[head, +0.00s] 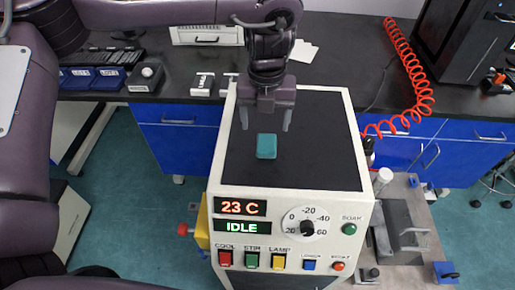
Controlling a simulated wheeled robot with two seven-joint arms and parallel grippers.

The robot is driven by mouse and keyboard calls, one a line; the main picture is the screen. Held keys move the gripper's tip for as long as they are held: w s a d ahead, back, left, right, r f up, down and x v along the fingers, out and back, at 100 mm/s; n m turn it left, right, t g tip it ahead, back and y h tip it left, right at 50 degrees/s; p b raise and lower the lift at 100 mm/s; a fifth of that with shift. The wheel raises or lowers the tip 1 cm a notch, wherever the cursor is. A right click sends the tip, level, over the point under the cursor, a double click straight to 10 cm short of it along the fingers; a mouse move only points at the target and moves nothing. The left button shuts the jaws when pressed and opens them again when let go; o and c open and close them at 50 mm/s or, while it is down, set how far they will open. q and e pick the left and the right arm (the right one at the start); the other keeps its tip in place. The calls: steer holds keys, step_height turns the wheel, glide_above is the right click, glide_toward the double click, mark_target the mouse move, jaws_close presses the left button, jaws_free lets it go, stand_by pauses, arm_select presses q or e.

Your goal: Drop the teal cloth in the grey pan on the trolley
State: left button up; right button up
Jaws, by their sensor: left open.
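The teal cloth (266,146) is a small folded block. It lies on the dark top of the white machine (232,198). My left gripper (265,122) points down at the cloth, with its fingers apart and nothing between them. From this view I cannot tell how high the fingertips are above the cloth. A grey metal trolley-like surface (405,196) stands to the right of the machine, low down, with grey fittings on it. I cannot clearly make out a pan there. My right gripper is out of view.
The machine's front panel has a dial (307,227), displays and buttons. A coiled red hose (412,80) hangs at the right. A black bench (340,70) with blue drawers runs behind. Blue bins (92,78) stand at the left. The machine top around the cloth is clear.

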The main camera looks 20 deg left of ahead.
arm_select(q)
steer(key=f, duration=0.2)
steer(key=f+p, duration=0.1)
steer(key=f, duration=0.2)
steer(key=f+p, duration=0.1)
steer(key=f, duration=0.1)
steer(key=shift+w+d+f, duration=0.2)
steer(key=shift+w+f, duration=0.05)
steer(key=shift+f, duration=0.1)
steer(key=shift+c, duration=0.4)
steer(key=c, duration=1.1)
steer(key=shift+o, duration=0.2)
steer(key=shift+r, duration=0.1)
step_height(320, 180, up, 12)
steer(key=b, duration=0.2)
step_height(320, 180, up, 8)
steer(key=p, duration=0.2)
glide_above(266, 142)
